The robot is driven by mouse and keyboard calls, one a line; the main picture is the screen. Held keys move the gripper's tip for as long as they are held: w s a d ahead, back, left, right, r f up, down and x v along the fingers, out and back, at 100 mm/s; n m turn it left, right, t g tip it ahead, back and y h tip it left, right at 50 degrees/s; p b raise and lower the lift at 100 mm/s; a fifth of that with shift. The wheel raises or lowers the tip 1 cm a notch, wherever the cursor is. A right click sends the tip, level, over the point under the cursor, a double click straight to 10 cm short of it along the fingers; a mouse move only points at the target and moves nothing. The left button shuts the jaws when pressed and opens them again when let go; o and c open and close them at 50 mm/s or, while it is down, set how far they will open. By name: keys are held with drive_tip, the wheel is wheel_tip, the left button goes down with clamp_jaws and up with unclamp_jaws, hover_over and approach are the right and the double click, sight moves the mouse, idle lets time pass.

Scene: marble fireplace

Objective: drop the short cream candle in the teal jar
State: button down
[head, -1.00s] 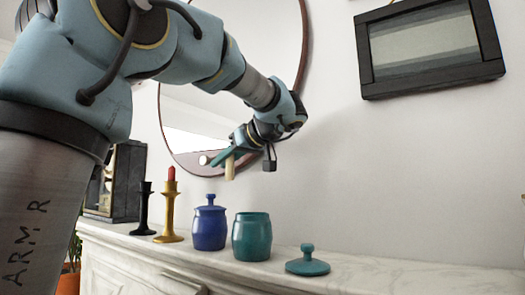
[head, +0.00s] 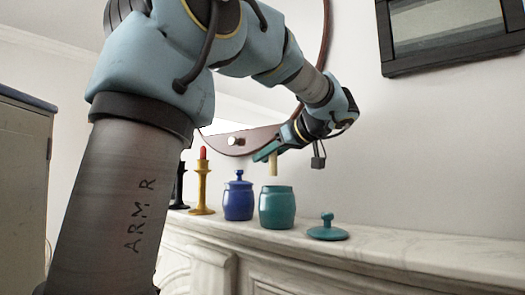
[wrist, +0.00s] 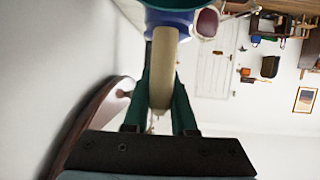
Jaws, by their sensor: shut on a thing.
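My gripper (head: 268,153) is shut on the short cream candle (head: 273,165), which hangs upright below the fingers. In the wrist view the candle (wrist: 162,70) sits between the green fingers (wrist: 162,105). The teal jar (head: 277,209) stands uncovered on the mantel, its mouth just below the candle's lower end. The candle appears slightly left of the jar's middle, with a small gap between them. The jar's inside is hidden. The teal lid (head: 328,231) lies on the mantel to the right of the jar.
A lidded blue jar (head: 238,200) stands close left of the teal jar. Farther left are a yellow candlestick (head: 201,190) with a red candle (head: 203,153) and a black candlestick (head: 180,185). A round mirror (head: 240,141) hangs behind. The marble mantel (head: 420,250) is clear at right.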

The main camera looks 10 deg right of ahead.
drive_tip(key=shift+s+a+f, duration=0.15)
drive_tip(key=shift+s+f, duration=0.05)
drive_tip(key=shift+f, duration=0.55)
wheel_tip(320, 180, down, 3)
drive_tip(key=b, duration=0.5)
drive_tip(key=shift+c, duration=0.8)
unclamp_jaws()
wheel_tip(320, 180, up, 8)
drive_tip(key=p, duration=0.4)
idle(0.6)
idle(0.5)
